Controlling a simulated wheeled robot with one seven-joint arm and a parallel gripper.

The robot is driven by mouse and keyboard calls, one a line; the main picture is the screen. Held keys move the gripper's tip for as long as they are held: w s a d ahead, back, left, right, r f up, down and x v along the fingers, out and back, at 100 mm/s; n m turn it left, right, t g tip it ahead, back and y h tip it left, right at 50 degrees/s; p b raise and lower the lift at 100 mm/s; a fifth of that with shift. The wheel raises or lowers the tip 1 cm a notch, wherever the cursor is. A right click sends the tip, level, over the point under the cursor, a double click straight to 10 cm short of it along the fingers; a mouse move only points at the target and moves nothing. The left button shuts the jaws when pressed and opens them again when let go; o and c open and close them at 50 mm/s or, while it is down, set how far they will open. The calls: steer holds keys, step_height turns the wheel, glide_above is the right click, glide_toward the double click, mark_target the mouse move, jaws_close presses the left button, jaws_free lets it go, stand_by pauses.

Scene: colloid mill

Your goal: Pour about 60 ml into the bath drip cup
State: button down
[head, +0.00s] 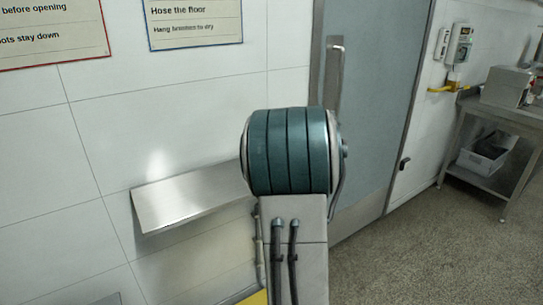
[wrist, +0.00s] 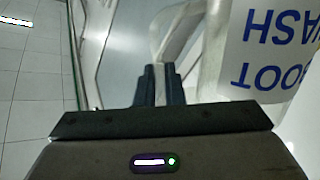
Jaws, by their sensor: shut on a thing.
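In the wrist view a white container (wrist: 236,62) with blue lettering "BOOT WASH", upside down in the picture, fills the upper right. Its pale handle (wrist: 186,40) runs down between the dark fingers of my gripper (wrist: 160,76). My gripper is shut on this handle. The container's mouth and the level inside it are out of sight. My gripper and the container do not show in the head view. I cannot make out the bath drip cup in either view.
A steel wall shelf (head: 185,200) is at left in the head view, with signs above. A grey-blue door (head: 375,95) is in the middle. At right are a wall dispenser (head: 459,48) and a steel table (head: 505,112) with a grey crate (head: 482,157) below. Floor before it is clear.

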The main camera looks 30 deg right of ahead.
steer(key=shift+s+d+f+m+b, duration=0.15)
steer(key=shift+s+f+m+b, duration=0.1)
steer(key=shift+f+b, duration=0.4)
steer(key=shift+s+d+f+m+b, duration=0.1)
steer(key=shift+s+f+m+b, duration=0.1)
steer(key=shift+f+b, duration=0.35)
steer(key=s+d+f+m+b, duration=0.2)
steer(key=f+m+b, duration=0.3)
steer(key=f+b, duration=0.4)
steer(key=s+b, duration=0.1)
steer(key=b, duration=0.5)
steer(key=shift+s+d+f+b, duration=0.15)
steer(key=shift+s+f+b, duration=0.15)
steer(key=shift+m, duration=0.25)
